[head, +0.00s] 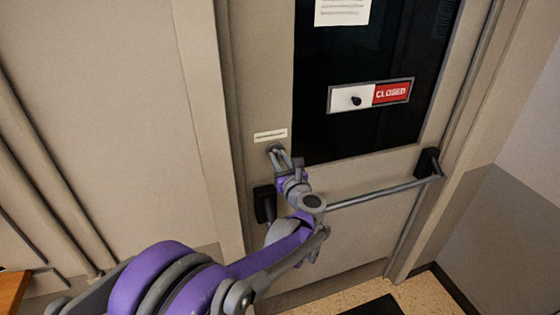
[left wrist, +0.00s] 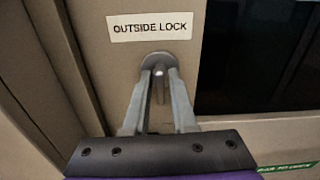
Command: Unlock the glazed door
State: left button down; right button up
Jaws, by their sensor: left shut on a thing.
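The glazed door (head: 350,240) is beige with a dark glass pane (head: 325,130) and looks closed in its frame. On its left side, under a small label, is the round grey outside lock (head: 274,148). The label (left wrist: 149,26) reads "OUTSIDE LOCK" in the left wrist view, with the lock plate (left wrist: 166,58) just below. My left gripper (head: 284,157) is at the lock. In the left wrist view its two fingers (left wrist: 160,82) are shut on the lock's small grey turn piece (left wrist: 160,88), which they partly hide. My right gripper is not in view.
A push bar (head: 375,194) with black end mounts crosses the door below the lock. A sign reading "CLOSED" (head: 391,92) and a paper notice (head: 342,10) are on the glass. A dark mat (head: 375,307) lies on the floor. A wooden edge (head: 12,290) shows at lower left.

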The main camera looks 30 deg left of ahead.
pick_arm(q)
jog(key=c, duration=0.9)
grip_release()
jog(key=shift+d, duration=0.1)
jog(key=v, duration=0.9)
